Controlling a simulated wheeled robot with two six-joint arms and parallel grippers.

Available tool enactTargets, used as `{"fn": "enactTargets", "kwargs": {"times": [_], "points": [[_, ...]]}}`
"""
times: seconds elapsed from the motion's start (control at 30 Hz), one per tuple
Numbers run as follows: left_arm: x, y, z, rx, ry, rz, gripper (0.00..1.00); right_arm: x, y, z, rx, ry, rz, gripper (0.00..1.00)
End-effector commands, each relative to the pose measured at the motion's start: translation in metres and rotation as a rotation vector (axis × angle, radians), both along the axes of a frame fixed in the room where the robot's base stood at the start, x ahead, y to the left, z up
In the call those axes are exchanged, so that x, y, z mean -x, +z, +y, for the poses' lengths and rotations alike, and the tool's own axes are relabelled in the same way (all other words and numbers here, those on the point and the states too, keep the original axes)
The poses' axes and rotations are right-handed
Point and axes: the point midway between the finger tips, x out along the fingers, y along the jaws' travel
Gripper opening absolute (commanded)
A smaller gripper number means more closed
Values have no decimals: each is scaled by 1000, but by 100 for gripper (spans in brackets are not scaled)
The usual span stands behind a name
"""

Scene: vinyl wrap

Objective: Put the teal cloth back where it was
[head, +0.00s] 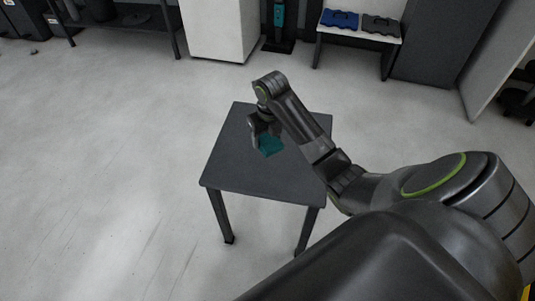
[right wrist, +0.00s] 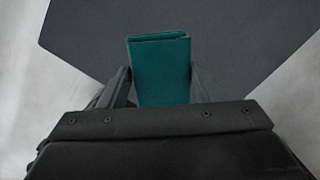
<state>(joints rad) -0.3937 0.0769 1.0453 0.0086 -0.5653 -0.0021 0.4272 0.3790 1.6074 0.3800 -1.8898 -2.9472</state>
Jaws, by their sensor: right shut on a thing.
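The teal cloth (head: 270,146) is a small folded block. It shows in the head view over the dark table (head: 250,180), under my right gripper (head: 264,136). In the right wrist view the cloth (right wrist: 163,72) sits between the two fingers, and my right gripper (right wrist: 160,92) is shut on it. The folded edge faces the far side. I cannot tell whether the cloth touches the tabletop or hangs just above it. My left gripper is not in view.
The tabletop around the cloth is bare. Behind stand a white cabinet (head: 217,30) and a low bench (head: 357,34) bearing a blue item (head: 339,19) and a dark item (head: 381,27). A teal upright object (head: 279,14) stands between them. Open floor surrounds the table.

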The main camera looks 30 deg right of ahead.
Motion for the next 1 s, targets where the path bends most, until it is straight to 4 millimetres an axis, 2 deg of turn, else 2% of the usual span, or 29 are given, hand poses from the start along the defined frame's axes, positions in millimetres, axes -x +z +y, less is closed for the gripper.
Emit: {"fn": "enactTargets", "kwargs": {"times": [0.03,0.2,0.37,0.53,0.67,1.0], "points": [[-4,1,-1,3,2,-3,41,1,-13,0,-2,-1,5,22],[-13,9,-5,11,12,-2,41,1,-42,0,-1,-1,4,22],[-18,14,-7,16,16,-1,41,0,-56,0,-1,-1,3,22],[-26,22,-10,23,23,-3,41,0,-80,1,-1,-1,3,22],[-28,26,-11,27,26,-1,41,0,-87,0,0,-1,1,22],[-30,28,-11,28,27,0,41,0,-89,0,0,-1,0,22]]}}
